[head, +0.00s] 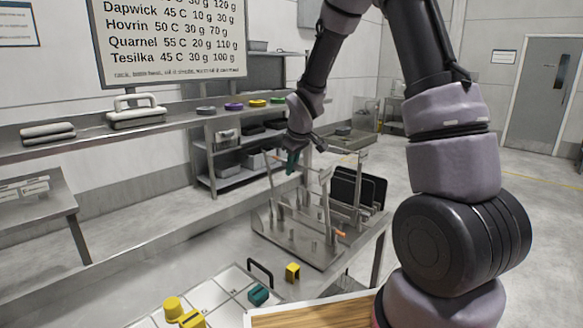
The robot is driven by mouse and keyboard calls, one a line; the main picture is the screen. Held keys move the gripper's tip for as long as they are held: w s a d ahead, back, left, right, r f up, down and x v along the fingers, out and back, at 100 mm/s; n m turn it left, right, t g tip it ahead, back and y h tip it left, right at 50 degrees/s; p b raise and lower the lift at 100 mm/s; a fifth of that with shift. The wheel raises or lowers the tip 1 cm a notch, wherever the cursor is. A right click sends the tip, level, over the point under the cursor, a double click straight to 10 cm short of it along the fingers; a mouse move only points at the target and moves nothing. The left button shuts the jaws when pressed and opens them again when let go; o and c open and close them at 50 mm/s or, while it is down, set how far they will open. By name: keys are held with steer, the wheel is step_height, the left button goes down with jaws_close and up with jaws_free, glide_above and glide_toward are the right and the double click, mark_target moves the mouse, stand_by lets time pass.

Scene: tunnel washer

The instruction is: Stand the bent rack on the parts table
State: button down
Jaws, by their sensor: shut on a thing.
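A metal rack (326,205) with thin upright posts, top bars and orange tips stands over a steel base plate (290,245) with several short pegs, at the picture's middle. I cannot tell how it is bent, or whether it touches the plate. My gripper (292,160) is at the rack's upper left, shut, with a teal piece showing at its jaws. That piece seems to be part of the rack, but the grip is small and partly hidden. I cannot tell which of the steel tables is the parts table.
Black trays (357,187) stand upright just behind the rack. A yellow block (292,272), a teal block (258,295) and other yellow pieces (173,307) are on the near surface. A wooden board (310,314) lies at the front edge. A long steel shelf (75,150) runs along the wall.

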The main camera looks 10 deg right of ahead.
steer(key=shift+f, duration=0.1)
steer(key=c, duration=0.9)
jaws_free()
steer(key=shift+o, duration=0.2)
steer(key=shift+f, duration=0.1)
steer(key=s+d+r+m+t, duration=0.1)
steer(key=s+d+r+m, duration=0.2)
steer(key=s+r, duration=0.6)
steer(key=s+d+r+m, duration=0.3)
steer(key=s+r, duration=0.5)
steer(key=r, duration=0.4)
steer(key=s+r+m, duration=0.1)
steer(key=s+m, duration=0.2)
steer(key=s, duration=0.3)
steer(key=s+d+r+m+t+y, duration=0.1)
steer(key=s+r+m, duration=0.1)
steer(key=s, duration=0.4)
steer(key=shift+d+m, duration=0.2)
steer(key=shift+m, duration=0.2)
